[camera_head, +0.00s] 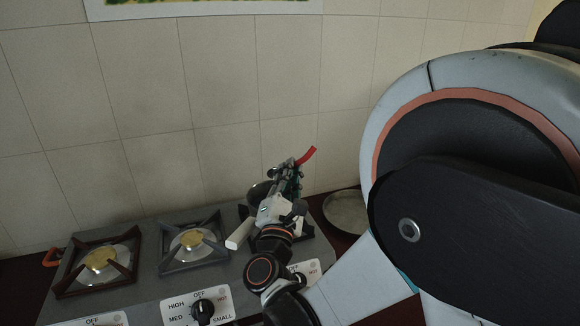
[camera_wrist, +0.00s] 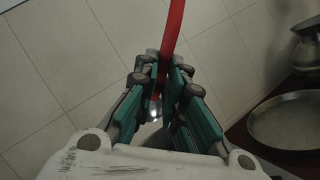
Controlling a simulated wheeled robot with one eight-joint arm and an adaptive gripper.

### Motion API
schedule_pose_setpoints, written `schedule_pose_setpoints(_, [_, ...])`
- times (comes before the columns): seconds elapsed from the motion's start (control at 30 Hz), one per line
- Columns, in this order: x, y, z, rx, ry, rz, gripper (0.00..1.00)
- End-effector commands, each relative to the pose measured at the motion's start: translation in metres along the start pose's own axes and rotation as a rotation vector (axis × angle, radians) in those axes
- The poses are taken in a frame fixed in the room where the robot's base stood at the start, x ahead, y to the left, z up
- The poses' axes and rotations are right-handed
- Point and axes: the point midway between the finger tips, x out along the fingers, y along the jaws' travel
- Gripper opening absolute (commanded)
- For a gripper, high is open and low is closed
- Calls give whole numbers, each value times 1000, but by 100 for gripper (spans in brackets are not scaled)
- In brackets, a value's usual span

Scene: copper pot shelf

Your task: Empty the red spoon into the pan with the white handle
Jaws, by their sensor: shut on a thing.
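The red spoon (camera_head: 307,156) sticks up from my gripper (camera_head: 291,182) in the head view. In the wrist view, its red handle (camera_wrist: 174,25) rises between the fingers of my gripper (camera_wrist: 166,72), which are shut on it. The pan's white handle (camera_head: 239,234) points to the lower left on the right-hand burner. The dark pan (camera_head: 259,190) shows only in part behind my gripper, which hides most of it. What the spoon or pan holds cannot be seen.
The grey stove (camera_head: 151,285) has two bare burners, left (camera_head: 101,261) and middle (camera_head: 192,241). A black knob (camera_head: 203,311) is on its front. A round metal pan (camera_head: 346,211) lies to the right of the stove. A tiled wall (camera_head: 180,110) stands close behind. An orange-red handle (camera_head: 52,257) shows at far left.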

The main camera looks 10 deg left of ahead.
Motion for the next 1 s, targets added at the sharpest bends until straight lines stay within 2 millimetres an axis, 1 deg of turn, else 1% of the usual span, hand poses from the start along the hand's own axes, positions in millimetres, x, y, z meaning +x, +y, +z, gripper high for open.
schedule_pose_setpoints(0.03, [3, 4, 4, 0, 15, -14, 0])
schedule_pose_setpoints(0.1, [5, 5, 4, 0, 36, -36, 0])
schedule_pose_setpoints(1.0, [30, 8, 7, 2, 306, -316, 0])
